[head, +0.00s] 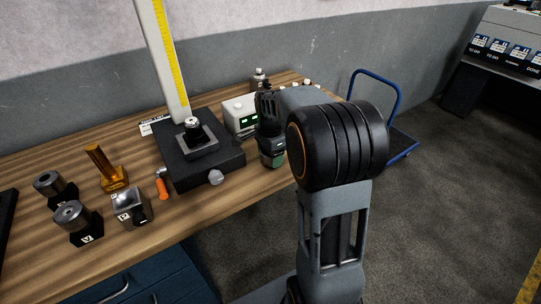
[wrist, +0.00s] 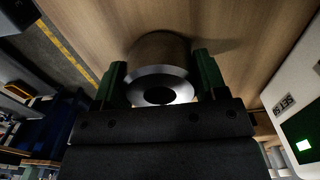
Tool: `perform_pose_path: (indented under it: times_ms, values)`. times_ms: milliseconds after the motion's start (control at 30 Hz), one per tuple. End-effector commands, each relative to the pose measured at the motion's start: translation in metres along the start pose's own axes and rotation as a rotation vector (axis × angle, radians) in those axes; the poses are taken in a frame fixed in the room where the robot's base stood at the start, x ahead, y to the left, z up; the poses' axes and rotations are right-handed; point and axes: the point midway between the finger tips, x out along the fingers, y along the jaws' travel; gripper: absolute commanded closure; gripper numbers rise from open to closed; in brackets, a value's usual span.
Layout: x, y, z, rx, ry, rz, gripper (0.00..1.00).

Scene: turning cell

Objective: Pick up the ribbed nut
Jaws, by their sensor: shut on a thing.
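My gripper (wrist: 159,62) shows in the wrist view with a green finger on each side of a round metal part (wrist: 160,76). It is shut on this part, which has a bright bevelled end and a dark central hole. Its side is in shadow, so I cannot tell whether it is ribbed. In the head view my gripper (head: 272,156) is low at the right end of the wooden bench (head: 222,189), beside the white display box (head: 238,114). The held part is not clear there. I cannot tell whether it touches the bench.
A black plate (head: 221,170) with a tall yellow-scaled column (head: 169,60) stands left of my gripper. Farther left are an orange-handled tool (head: 162,188), a brass piece (head: 113,178) and two dark-based cylinders (head: 72,214). A blue trolley (head: 402,142) stands beyond the bench.

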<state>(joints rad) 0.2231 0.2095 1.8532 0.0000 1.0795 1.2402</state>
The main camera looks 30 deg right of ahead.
Motion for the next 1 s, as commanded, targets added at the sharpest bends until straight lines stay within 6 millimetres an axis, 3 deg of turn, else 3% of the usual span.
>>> perform_pose_path:
  times_ms: [167, 500, 700, 1000]
  values:
    - [-0.025, -0.001, 0.0, 0.0, 0.002, -0.005, 0.62]
    - [-0.089, 0.057, 0.015, 0.001, 0.002, -0.006, 0.62]
    - [-0.105, 0.097, 0.025, 0.0, 0.002, -0.006, 0.62]
    - [-0.12, 0.13, 0.033, 0.001, 0.001, -0.003, 0.62]
